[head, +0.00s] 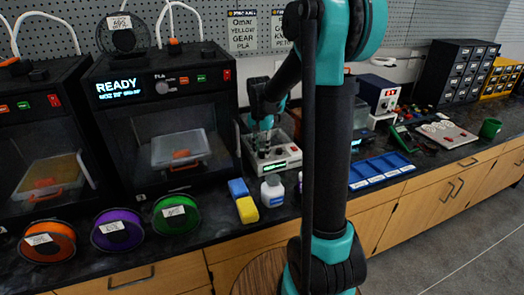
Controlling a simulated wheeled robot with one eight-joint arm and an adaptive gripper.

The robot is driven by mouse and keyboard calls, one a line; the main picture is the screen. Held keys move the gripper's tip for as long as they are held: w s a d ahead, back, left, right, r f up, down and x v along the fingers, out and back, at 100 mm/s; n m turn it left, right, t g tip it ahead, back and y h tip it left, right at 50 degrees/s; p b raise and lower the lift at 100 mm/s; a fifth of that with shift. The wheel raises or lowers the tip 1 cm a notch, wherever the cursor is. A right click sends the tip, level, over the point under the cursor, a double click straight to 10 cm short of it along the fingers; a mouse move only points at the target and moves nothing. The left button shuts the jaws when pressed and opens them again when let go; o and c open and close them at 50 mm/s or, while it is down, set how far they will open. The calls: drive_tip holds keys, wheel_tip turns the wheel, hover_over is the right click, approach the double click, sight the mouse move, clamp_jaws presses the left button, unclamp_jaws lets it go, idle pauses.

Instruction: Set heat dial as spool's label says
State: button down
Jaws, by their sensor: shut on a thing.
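My gripper (265,148) points down, shut on a small part at the top of a white box (257,166) with a green-lit display. The fingers hide that part, and I cannot tell if it is a dial. Three labelled spools stand on the bench front: orange (63,252), purple (103,243) and green (187,226). Their label writing is too small to read. The black printer (118,131) behind them shows READY and a nozzle line too small to read fully. A pale round knob (162,88) sits beside that display. A black spool (124,39) with a label stands on top.
A second printer (30,130) stands at far left. A blue and yellow block (243,203) and a white bottle (272,190) stand in front of the white box. A blue tray (378,171) lies right of my arm. My arm hides the bench middle.

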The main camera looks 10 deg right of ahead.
drive_tip(key=shift+m, duration=0.6)
drive_tip(key=c, duration=1.3)
unclamp_jaws()
drive_tip(key=shift+r, duration=0.1)
wheel_tip(320, 180, up, 12)
drive_tip(key=shift+w+a, duration=0.2)
